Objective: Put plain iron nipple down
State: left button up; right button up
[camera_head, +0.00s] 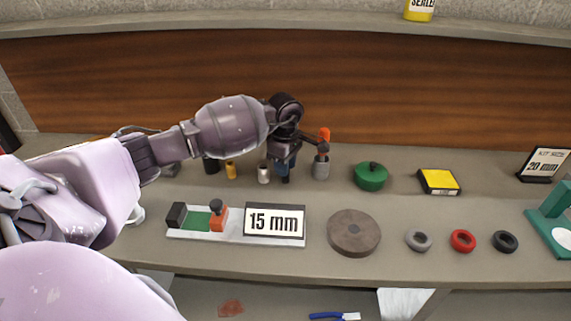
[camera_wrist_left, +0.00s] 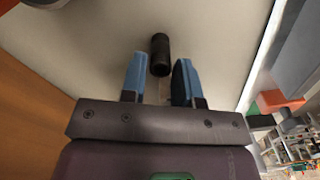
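The plain iron nipple, a dark short cylinder (camera_wrist_left: 160,53), shows in the left wrist view, in line with the gap between my left gripper's two blue fingers (camera_wrist_left: 160,76). The fingers are apart, with narrow gaps beside the cylinder and no clear contact. In the head view my left gripper (camera_head: 284,170) points down at the back of the bench, right of a silver-grey nipple (camera_head: 264,173). The gripper largely hides the dark cylinder there. My right gripper is not in view.
A brass nipple (camera_head: 230,170) and a black one (camera_head: 211,165) stand left of the gripper. A grey holder with an orange-topped tool (camera_head: 321,167) is close on its right. The 15 mm sign (camera_head: 274,221) stands on a white base in front. Bare bench (camera_head: 330,198) lies between.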

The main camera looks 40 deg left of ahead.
pick_arm(q)
jog(key=shift+o, duration=1.3)
jog(key=shift+r, duration=0.15)
notch_tip(320, 180, up, 12)
jog(key=shift+p, duration=0.3)
jog(key=shift+s, duration=0.1)
